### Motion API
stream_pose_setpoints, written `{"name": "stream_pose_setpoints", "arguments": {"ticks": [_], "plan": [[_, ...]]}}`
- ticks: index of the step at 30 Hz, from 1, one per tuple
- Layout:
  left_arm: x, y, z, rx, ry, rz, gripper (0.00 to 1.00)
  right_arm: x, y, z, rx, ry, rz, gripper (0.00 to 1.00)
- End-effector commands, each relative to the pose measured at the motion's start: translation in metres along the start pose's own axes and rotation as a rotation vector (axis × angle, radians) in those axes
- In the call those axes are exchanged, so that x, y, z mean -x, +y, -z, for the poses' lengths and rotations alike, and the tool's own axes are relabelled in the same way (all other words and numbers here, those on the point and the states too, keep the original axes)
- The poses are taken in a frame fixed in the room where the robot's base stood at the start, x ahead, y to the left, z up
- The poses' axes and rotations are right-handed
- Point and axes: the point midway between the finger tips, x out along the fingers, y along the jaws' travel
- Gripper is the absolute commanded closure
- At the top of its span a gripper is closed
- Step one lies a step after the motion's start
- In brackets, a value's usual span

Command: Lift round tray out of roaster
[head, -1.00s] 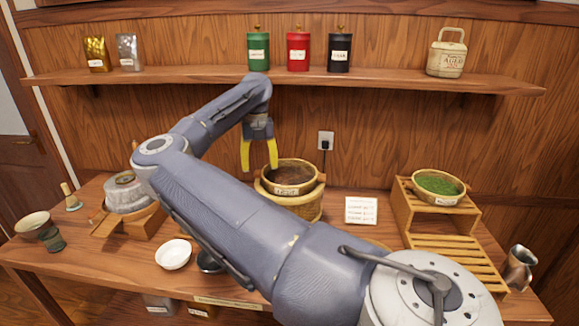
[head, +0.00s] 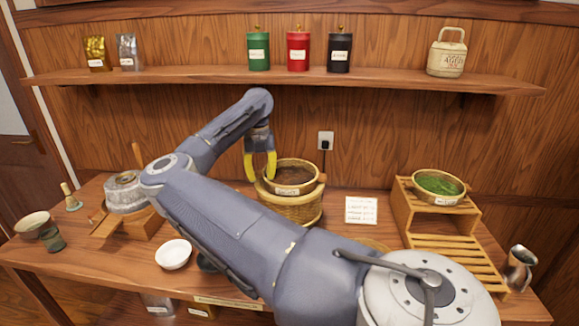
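The round tray (head: 296,190) is a shallow woven tray with dark brown contents and a small label on its front. It sits in the top of the roaster (head: 293,210), a wider woven, basket-like body. My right gripper (head: 260,178) points down at the tray's left edge. Its two yellow fingers are apart, one left of the tray and one overlapping its left rim. I cannot tell whether a tray handle is between them. My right forearm hides part of the roaster's lower left. My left gripper is not in view.
A wooden rack (head: 440,222) at right holds another round tray (head: 437,197) with green contents. A stone mill (head: 126,195) stands at left, and a white bowl (head: 173,254) lies in front. A shelf (head: 200,76) with canisters runs above. A card (head: 361,210) lies right of the roaster.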

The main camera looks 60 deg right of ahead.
Motion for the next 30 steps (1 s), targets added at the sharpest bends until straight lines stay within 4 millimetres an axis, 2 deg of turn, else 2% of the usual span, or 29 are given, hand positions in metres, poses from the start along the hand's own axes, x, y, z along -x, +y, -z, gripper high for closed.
{"name": "stream_pose_setpoints", "arguments": {"ticks": [1, 7, 20, 26, 30], "plan": [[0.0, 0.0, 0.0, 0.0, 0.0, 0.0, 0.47, 0.0, 0.0, 0.0, 0.0, 0.0, 0.0, 0.79], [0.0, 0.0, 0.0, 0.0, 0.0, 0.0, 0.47, 0.0, 0.0, 0.0, 0.0, 0.0, 0.0, 1.0], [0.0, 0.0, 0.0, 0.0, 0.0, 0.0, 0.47, 0.002, 0.0, 0.0, 0.001, -0.001, 0.001, 1.0], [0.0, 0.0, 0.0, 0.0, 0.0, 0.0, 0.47, 0.014, 0.0, 0.0, 0.001, -0.002, -0.001, 1.0], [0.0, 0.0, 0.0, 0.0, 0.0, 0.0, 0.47, 0.029, 0.0, 0.0, 0.001, -0.002, -0.001, 1.0]]}}
